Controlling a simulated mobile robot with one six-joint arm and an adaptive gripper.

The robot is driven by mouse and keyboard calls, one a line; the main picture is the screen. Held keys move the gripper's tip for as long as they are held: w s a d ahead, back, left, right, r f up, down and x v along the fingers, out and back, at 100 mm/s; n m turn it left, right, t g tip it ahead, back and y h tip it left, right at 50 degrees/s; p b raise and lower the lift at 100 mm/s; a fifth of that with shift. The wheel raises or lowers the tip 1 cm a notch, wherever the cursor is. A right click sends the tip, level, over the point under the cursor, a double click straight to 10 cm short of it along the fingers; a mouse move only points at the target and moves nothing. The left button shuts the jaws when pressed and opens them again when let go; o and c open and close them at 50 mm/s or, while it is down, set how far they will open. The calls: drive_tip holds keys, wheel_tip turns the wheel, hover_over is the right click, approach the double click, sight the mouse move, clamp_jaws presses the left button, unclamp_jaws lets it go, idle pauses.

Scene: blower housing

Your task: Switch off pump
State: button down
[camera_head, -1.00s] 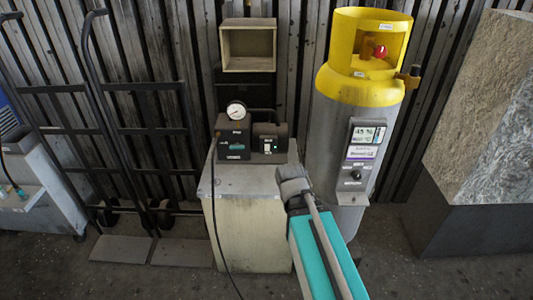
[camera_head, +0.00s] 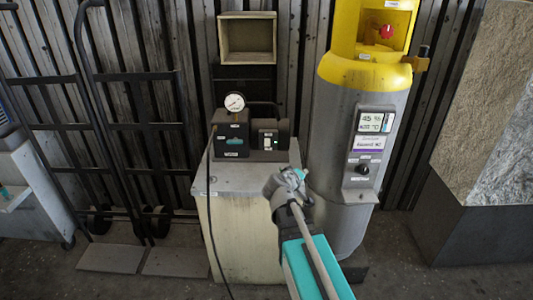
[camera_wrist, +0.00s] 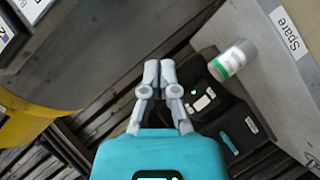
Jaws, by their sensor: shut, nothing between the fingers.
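The pump (camera_head: 234,133) is a dark unit with a round white gauge (camera_head: 235,101) on top, standing on a pale cabinet. Its right-hand block carries a switch panel (camera_head: 268,138) with a small green light. In the wrist view the pump (camera_wrist: 238,128) lies right of the fingers, with the light-coloured switch panel (camera_wrist: 203,101) facing up. My gripper (camera_wrist: 159,66) is shut and empty, its grey fingertips together, left of the panel and apart from it in the picture. In the head view my arm reaches in front of the cabinet's right side; the fingertips are hidden there.
A grey cylinder (camera_head: 335,150) with a yellow top and display stands close right of the cabinet (camera_head: 245,238). An open box (camera_head: 248,59) hangs above the pump. A black hose runs down the cabinet's left side. Hand trucks (camera_head: 140,165) stand left; a stone block sits right.

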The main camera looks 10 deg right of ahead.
sight(266, 140)
drive_tip(key=w+a+f+n+t+y+b, duration=0.3)
drive_tip(key=w+a+n+t+y+b, duration=0.2)
drive_tip(key=w+a+n+t+b, duration=0.3)
drive_tip(key=w+a+n+b, duration=0.1)
drive_tip(key=a+n+b, duration=0.2)
drive_tip(key=n, duration=0.1)
drive_tip(key=shift+a+n+t+y, duration=0.25)
drive_tip(key=shift+n+t+y, duration=0.05)
drive_tip(key=shift+t+y, duration=0.1)
drive_tip(key=shift+w+f, duration=0.1)
drive_tip(key=shift+w, duration=0.1)
drive_tip(key=p+x, duration=0.1)
drive_tip(key=x, duration=1.2)
drive_tip(key=shift+w+p, duration=0.35)
